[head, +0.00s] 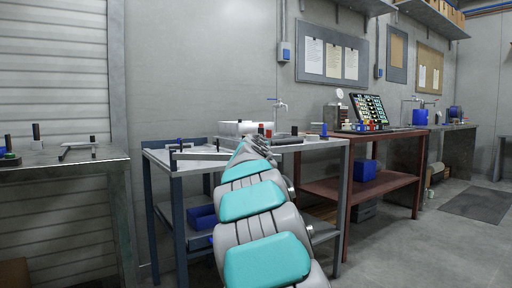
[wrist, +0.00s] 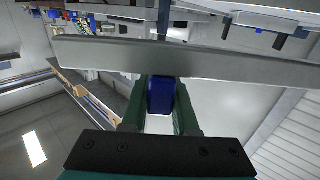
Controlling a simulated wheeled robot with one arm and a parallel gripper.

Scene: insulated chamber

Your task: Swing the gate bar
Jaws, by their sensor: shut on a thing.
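The gate bar (head: 200,156) is a long pale grey bar at the left part of the grey worktable's top. In the wrist view the bar (wrist: 230,63) runs across the picture just beyond my fingers. My gripper (wrist: 161,88) has dark green fingers and is shut on a blue handle (wrist: 161,97) that sits against the bar. In the head view my own arm hides the gripper and the held handle. I cannot tell how the bar is pivoted.
The grey worktable (head: 325,143) also bears a white bin (head: 237,128) and small items. A side table (head: 60,156) stands at the left with a gap between. A red-brown bench (head: 385,133) stands to the right.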

